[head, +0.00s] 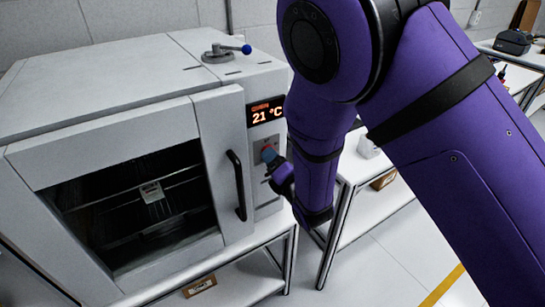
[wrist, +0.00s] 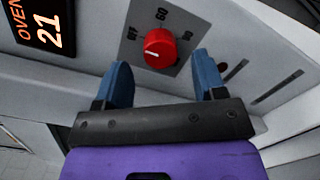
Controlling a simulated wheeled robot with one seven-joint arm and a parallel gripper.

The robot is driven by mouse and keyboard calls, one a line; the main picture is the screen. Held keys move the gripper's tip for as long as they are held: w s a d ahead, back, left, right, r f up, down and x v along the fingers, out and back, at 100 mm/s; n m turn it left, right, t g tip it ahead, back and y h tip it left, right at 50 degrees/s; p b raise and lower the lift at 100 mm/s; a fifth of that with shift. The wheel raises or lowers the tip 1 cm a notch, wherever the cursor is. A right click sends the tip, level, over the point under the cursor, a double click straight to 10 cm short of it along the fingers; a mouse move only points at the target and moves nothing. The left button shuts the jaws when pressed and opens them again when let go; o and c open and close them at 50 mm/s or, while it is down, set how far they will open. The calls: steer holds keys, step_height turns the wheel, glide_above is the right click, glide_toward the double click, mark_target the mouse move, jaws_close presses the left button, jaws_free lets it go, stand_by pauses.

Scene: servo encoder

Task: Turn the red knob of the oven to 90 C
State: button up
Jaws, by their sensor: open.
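The oven (head: 120,70) is a large pale grey box with a dark window, its door closed. Its orange display (head: 266,112) reads 21 °C. The red knob (wrist: 159,48) sits on a grey dial plate (wrist: 187,20) in the wrist view, with labels reading OFF and 60 and one at right too small to read surely. The knob's white mark is on its left side, nearest the OFF side. My gripper (wrist: 162,66) is open, its blue fingers either side of the knob's front and apart from it.
A black door handle (head: 236,186) stands out just left of the control panel. A blue-tipped lever (head: 226,51) sits on the oven top. A white bench (head: 362,172) stands at right, behind my arm. Open floor lies at lower right.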

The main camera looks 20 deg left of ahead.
steer(key=shift+x, duration=1.15)
steer(key=c, duration=0.9)
